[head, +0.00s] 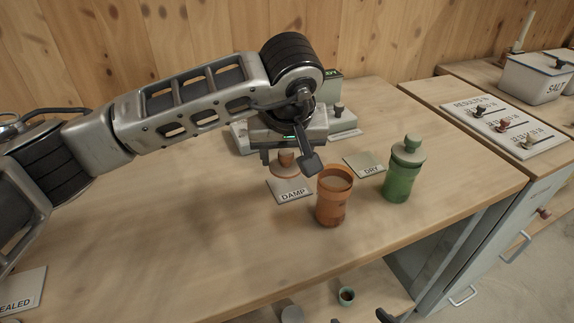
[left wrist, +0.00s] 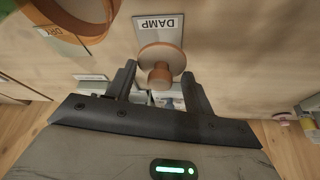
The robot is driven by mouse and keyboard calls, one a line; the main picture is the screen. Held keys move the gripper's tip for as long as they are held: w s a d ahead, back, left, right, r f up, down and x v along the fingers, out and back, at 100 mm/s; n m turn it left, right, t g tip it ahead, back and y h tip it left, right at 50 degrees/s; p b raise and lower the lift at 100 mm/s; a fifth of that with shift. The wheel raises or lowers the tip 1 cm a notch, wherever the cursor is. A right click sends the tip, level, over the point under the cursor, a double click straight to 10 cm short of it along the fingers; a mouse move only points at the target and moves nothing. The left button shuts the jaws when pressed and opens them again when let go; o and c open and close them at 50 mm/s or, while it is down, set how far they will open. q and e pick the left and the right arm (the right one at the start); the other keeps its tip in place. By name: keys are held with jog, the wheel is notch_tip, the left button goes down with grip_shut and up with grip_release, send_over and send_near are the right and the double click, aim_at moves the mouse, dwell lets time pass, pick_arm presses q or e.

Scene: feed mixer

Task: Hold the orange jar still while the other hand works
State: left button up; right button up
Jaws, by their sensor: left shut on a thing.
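The orange jar (head: 333,205) stands upright and open on the bench, with brown contents showing at its mouth. Part of its rim and inside shows at the top left of the left wrist view (left wrist: 82,36). My left gripper (head: 289,159) is beside the jar, not on it. It is shut on the knob of an orange lid (head: 287,170), between its fingers in the left wrist view (left wrist: 160,73). The lid is at the DAMP card (head: 292,195); whether it touches the card is unclear.
A green lidded jar (head: 402,172) stands right of the orange jar, near the DRY card (head: 365,164). A pale device (head: 343,122) is behind my left gripper. A small cup (head: 346,296) sits lower, below the bench's front edge.

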aim_at(287, 184)
pick_arm(q)
jog(key=shift+w+d+f, duration=0.1)
jog(key=shift+w+f, duration=0.8)
jog(key=shift+f, duration=0.2)
notch_tip(287, 184, down, 3)
jog(key=shift+w+p, duration=0.1)
jog(key=shift+p, duration=0.35)
jog(key=shift+f, duration=0.1)
jog(key=shift+f+b, duration=0.3)
jog(key=shift+b, duration=0.05)
jog(key=o, duration=1.1)
jog(key=shift+r, duration=0.15)
jog(key=shift+c, duration=0.2)
